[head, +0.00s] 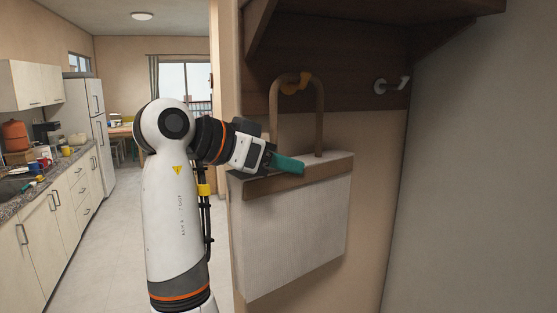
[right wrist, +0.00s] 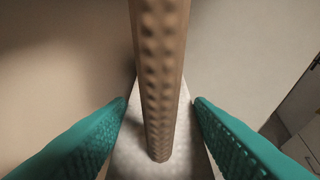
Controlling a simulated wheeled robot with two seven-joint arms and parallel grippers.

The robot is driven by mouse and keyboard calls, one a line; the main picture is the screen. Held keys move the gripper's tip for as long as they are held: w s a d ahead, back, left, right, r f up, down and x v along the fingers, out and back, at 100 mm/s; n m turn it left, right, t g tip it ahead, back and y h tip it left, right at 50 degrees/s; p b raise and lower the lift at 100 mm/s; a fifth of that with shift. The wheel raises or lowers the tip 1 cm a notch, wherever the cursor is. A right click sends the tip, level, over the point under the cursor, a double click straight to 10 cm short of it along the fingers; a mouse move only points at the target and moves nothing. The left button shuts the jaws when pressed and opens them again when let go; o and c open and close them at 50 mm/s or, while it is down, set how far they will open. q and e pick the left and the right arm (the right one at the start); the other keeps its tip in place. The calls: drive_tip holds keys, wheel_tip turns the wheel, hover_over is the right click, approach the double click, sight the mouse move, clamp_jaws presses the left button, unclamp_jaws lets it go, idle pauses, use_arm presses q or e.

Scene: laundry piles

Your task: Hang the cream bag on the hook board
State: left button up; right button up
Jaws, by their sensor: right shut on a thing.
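The cream bag (head: 295,235) hangs upright against the wall, with a brown band along its top and a tall brown handle (head: 320,120). The handle's arch is at the gold hook (head: 296,87) on the dark hook board (head: 350,85); I cannot tell whether it rests on the hook. My right gripper (head: 287,163), with teal fingers, is at the bag's top edge by the left leg of the handle. My left gripper is out of view.
A second, pale hook (head: 391,86) on the board to the right is empty. A grey wall (head: 480,180) closes the right side. Kitchen cabinets (head: 60,225) and a fridge (head: 88,105) stand at the left, with open floor (head: 115,255) between.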

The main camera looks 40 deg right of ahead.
idle(0.3)
drive_tip(key=o, duration=1.5)
